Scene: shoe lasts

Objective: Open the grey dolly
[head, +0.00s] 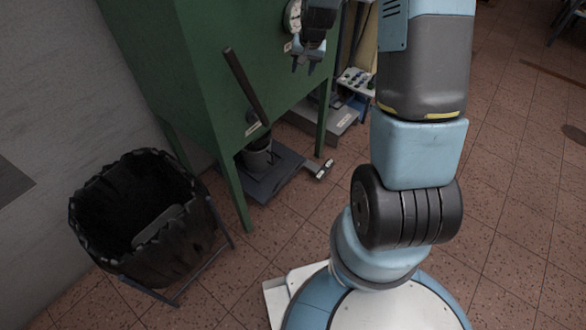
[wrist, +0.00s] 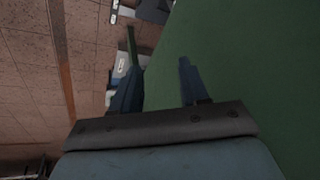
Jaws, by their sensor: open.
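My gripper (head: 308,62) is open and empty in front of the green cabinet's side, at the top of the head view. Its two fingers also show apart in the wrist view (wrist: 160,82), with green panel beyond them. I cannot tell for certain which thing is the grey dolly. A low grey box (head: 341,120) with a pale label lies on the floor behind the cabinet's front leg. A dark grey flat base (head: 268,180) with a pedal-like end lies under the cabinet. My gripper is well above both and touches neither.
The green cabinet (head: 190,70) stands on legs. A black-lined bin (head: 140,255) stands at the left by the grey wall. The tiled floor at right is mostly clear.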

